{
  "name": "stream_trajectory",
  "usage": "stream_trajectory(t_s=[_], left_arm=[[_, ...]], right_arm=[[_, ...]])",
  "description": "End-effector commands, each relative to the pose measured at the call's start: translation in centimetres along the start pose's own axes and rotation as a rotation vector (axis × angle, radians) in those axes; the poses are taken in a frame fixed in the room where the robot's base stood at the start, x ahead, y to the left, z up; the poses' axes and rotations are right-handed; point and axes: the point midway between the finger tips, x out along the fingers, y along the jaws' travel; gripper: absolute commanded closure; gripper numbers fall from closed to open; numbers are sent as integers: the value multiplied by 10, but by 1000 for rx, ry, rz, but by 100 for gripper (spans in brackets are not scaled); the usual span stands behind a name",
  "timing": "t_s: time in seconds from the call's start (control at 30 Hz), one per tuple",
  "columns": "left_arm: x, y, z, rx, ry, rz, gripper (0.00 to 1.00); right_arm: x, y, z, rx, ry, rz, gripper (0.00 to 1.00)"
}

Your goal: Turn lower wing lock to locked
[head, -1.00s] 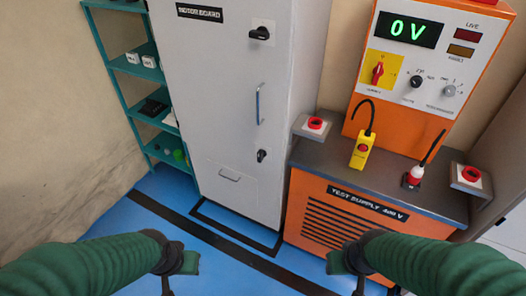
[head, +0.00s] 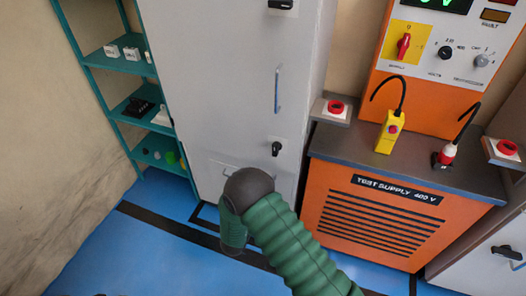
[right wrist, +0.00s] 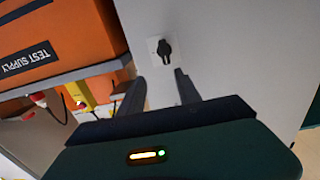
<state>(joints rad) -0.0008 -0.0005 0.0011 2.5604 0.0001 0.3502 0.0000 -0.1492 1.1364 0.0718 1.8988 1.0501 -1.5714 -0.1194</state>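The lower wing lock (head: 276,149) is a small black knob on a pale plate, low on the right side of the grey cabinet door (head: 225,70). In the head view its wing points roughly downward. In the right wrist view the lock (right wrist: 166,50) sits just beyond my right gripper's fingertips (right wrist: 160,78), roughly in line with the gap between them. The fingers are apart and empty, and no contact with the lock shows. In the head view my right arm reaches up from the bottom, its fingers hidden. My left gripper is out of view.
An upper black lock (head: 282,4) and a blue door handle (head: 277,90) are on the same door. The orange test supply (head: 375,215) stands close on the right, with a yellow pendant (head: 388,132) on top. Teal shelves (head: 110,60) stand left.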

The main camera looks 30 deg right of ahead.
Motion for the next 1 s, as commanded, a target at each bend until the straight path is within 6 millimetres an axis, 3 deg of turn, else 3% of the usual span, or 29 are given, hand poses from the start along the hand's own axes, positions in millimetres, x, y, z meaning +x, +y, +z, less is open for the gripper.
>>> stream_trajectory(t_s=[0.27,0.53,0.67,0.93,1.0], left_arm=[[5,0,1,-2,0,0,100],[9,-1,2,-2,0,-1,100],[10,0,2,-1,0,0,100],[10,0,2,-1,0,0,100],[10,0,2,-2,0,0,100]], right_arm=[[64,-10,-3,-6,10,-3,60],[127,-6,-1,-3,3,-5,60],[140,-6,-1,-3,1,-5,60],[138,-10,-4,-7,5,-7,60],[137,-10,-4,-7,5,-7,69]])
